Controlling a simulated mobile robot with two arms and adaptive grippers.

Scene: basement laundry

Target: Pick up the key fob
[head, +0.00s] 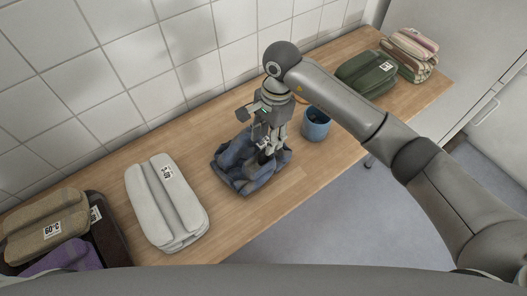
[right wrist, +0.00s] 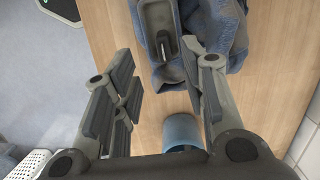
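Folded blue denim (head: 236,180) lies on the wooden counter below my right gripper (head: 262,146). In the right wrist view the denim (right wrist: 222,28) is at the top, beyond the fingertips. A grey oblong piece with a recess (right wrist: 157,12) lies over the denim there. A small dark piece (right wrist: 163,46) sits in its recess. It may be the key fob, but I cannot tell for certain. My left gripper is out of view.
A blue cup (head: 316,124) stands right of the denim on the counter (head: 290,190). A white folded stack (head: 158,205) lies left. Green (head: 366,74) and striped (head: 411,57) stacks lie at the far right. The tiled wall (head: 130,75) runs behind.

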